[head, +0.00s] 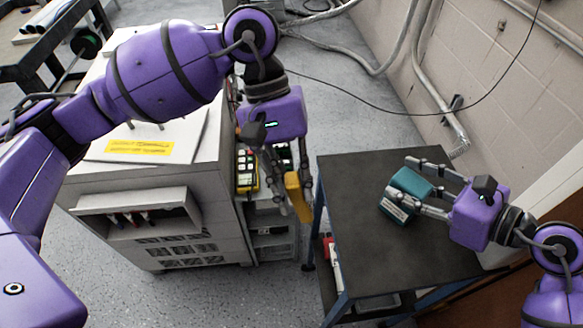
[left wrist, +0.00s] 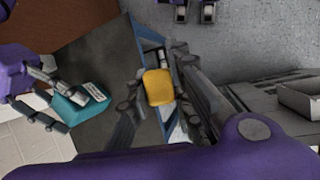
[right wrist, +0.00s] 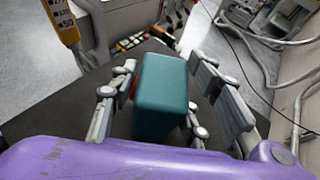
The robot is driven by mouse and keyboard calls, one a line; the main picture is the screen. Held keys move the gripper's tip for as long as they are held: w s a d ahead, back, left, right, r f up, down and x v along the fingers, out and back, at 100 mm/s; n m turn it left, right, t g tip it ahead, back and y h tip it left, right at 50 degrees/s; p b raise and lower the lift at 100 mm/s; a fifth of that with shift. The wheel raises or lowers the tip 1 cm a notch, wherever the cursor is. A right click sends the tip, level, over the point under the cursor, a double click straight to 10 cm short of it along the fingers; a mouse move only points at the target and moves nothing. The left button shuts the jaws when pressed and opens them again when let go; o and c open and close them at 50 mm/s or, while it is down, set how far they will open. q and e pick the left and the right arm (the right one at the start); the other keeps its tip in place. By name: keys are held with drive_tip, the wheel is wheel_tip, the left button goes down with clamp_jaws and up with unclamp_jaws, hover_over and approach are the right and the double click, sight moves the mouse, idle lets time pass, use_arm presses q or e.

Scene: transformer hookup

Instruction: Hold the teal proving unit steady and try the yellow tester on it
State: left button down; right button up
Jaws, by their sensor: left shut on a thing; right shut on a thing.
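My left gripper (head: 290,192) is shut on the yellow tester (head: 298,198) and holds it in the air just left of the dark table. The tester's yellow end shows between the fingers in the left wrist view (left wrist: 158,87); its labelled face shows at the upper left of the right wrist view (right wrist: 66,22). My right gripper (head: 402,180) is shut on the teal proving unit (head: 408,188), with a finger on each side. The unit also shows in the right wrist view (right wrist: 162,95). It is at the tabletop; contact beneath is hidden. Tester and unit are apart.
The dark table (head: 360,245) is otherwise clear on top. A grey cabinet (head: 190,240) stands to its left, with a yellow-edged keypad device (head: 246,170) at its side and a yellow label (head: 140,148) on top. A block wall with conduit (head: 425,75) is behind right.

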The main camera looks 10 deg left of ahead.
use_arm(q)
drive_tip(key=w+d+r+n+t+h, duration=0.2)
drive_tip(key=w+d+r+t+h, duration=0.25)
drive_tip(key=w+r, duration=0.3)
drive_tip(key=w+f+t+h, duration=0.25)
drive_tip(key=f+t, duration=0.25)
drive_tip(key=f, duration=0.7)
drive_tip(key=s+a+f+m+t+h, duration=0.1)
drive_tip(key=s+a+f+m+h, duration=0.1)
drive_tip(key=s+f, duration=0.25)
drive_tip(key=s+r+m+h, duration=0.1)
drive_tip(key=s+m+h, duration=0.2)
drive_tip(key=s, duration=1.6)
drive_tip(key=w+d, duration=0.4)
drive_tip(key=w, duration=0.2)
